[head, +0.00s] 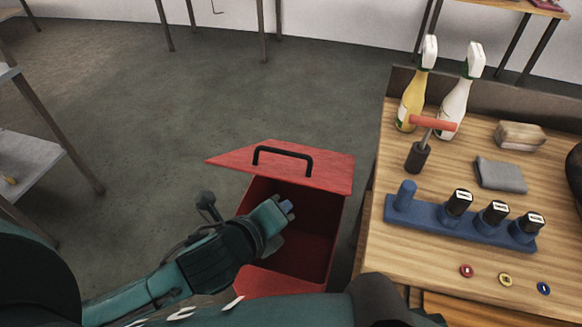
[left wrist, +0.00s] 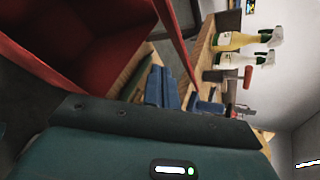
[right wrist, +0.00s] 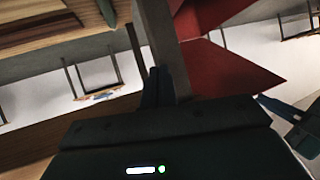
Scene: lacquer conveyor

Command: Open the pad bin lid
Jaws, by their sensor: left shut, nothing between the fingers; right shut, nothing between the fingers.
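The pad bin is a red box (head: 330,240) on the floor left of the workbench. Its red lid (head: 225,159), with a black bar handle (head: 283,150), is raised at the far side, and the dark red inside shows below it. My left gripper (head: 287,207) is shut and empty, over the bin's opening, below the handle and apart from it. In the left wrist view the red bin (left wrist: 90,40) fills the upper left, beside the blue fingers. My right gripper (right wrist: 157,86) is shut and empty in the right wrist view, with a red panel (right wrist: 225,70) beyond it.
The wooden workbench (head: 400,255) stands right of the bin. It holds two spray bottles (head: 413,100), a red-handled tool (head: 418,157), a grey cloth (head: 500,175), a brown block (head: 520,136), a blue rack (head: 430,214) with dark bottles, and small coloured discs. Floor behind the bin is clear.

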